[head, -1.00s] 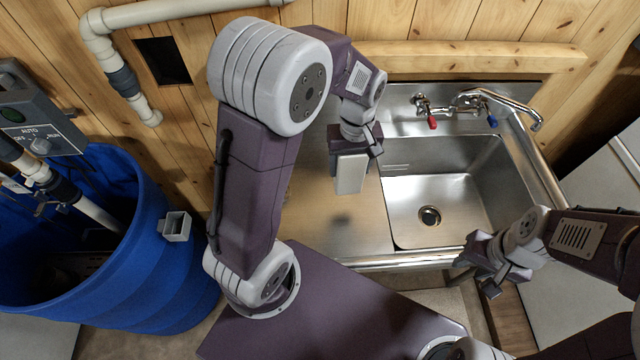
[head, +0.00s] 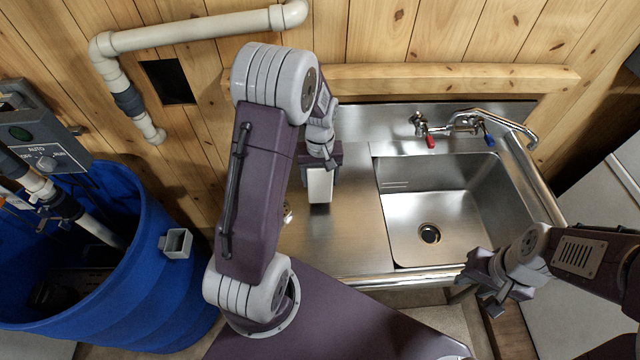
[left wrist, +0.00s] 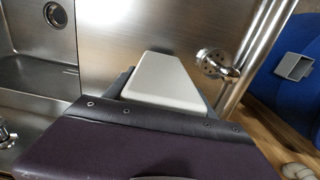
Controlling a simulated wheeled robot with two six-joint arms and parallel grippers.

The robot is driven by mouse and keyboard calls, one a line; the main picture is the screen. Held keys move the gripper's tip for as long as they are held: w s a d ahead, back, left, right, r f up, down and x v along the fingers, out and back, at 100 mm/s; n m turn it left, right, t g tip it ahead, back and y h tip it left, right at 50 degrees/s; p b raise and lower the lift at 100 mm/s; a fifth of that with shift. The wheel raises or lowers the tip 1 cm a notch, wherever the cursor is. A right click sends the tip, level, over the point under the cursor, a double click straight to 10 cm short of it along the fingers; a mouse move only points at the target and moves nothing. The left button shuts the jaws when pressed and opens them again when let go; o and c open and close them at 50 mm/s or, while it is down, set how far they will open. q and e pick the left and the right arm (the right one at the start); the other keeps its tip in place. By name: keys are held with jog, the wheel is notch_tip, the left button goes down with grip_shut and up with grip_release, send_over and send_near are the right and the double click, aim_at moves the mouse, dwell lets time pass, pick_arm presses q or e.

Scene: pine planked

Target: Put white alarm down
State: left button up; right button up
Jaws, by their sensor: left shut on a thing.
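The white alarm (head: 320,186) is a pale, box-shaped thing held in my left gripper (head: 321,168) over the steel drainboard left of the sink basin. The gripper is shut on its upper end and hides that part. The left wrist view shows the white alarm (left wrist: 166,82) sticking out past my gripper's dark edge, with the steel surface beyond it. I cannot tell whether its lower end touches the drainboard (head: 345,235). My right gripper (head: 485,285) hangs at the front right of the sink; I cannot tell whether its jaws are open.
The sink basin (head: 430,205) with its drain lies right of the alarm, and the faucet (head: 470,122) stands behind it. A blue barrel (head: 150,270) stands at the left. A round metal fitting (left wrist: 215,64) is near the counter edge. The front drainboard is clear.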

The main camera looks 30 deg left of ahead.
aim_at(320, 186)
pick_arm(q)
notch_tip(320, 186, down, 3)
jog(key=shift+s+r, duration=0.1)
jog(key=shift+f, duration=0.4)
jog(key=shift+f, duration=0.15)
jog(key=o, duration=1.4)
notch_tip(320, 186, up, 12)
jog(key=shift+r, duration=0.25)
jog(key=s+d+f+m, duration=0.1)
jog(key=s+d+m, duration=0.1)
jog(key=s, duration=0.2)
jog(key=s+d+f+m, duration=0.1)
jog(key=s+d+m, duration=0.1)
jog(key=s+d, duration=0.1)
jog(key=s+d+f+m+t, duration=0.1)
jog(key=s+d+m, duration=0.1)
jog(key=s, duration=0.3)
jog(key=shift+d+f+b, duration=0.15)
jog(key=shift+f+b, duration=0.15)
jog(key=shift+f, duration=0.1)
